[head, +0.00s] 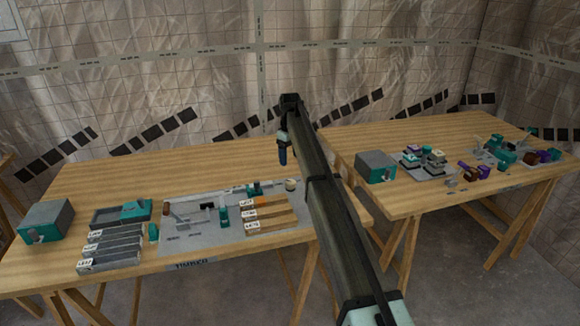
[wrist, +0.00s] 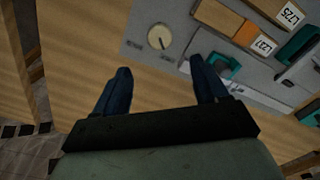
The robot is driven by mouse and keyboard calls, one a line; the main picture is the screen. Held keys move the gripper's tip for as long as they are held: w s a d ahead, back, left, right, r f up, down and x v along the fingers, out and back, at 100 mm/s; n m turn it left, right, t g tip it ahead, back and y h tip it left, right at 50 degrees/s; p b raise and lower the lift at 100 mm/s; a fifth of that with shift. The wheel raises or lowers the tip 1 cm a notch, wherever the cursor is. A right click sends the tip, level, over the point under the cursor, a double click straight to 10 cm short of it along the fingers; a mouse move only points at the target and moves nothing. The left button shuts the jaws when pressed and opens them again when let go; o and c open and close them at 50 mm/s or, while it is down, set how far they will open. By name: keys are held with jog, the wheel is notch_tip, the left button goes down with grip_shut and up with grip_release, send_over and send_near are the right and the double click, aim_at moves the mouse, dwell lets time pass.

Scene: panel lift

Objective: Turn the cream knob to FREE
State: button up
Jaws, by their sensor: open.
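The cream knob (wrist: 159,37) is a round dial with a dark pointer line, set on a grey panel (wrist: 180,62) in the wrist view. Small marks stand around it, too small to read. In the head view the knob (head: 291,184) shows small at the panel's far right corner. My gripper (wrist: 157,70) is open and empty, with its two dark blue fingers spread apart. The knob lies beyond the fingertips, between their lines, and nothing touches it. In the head view my gripper (head: 283,158) hangs above the back of the left table.
Grey labelled bars (head: 112,248) and a grey-teal box (head: 46,221) stand on the left table (head: 90,185). A second table (head: 400,205) with several parts is at right.

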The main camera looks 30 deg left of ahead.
jog(key=shift+r, duration=1.2)
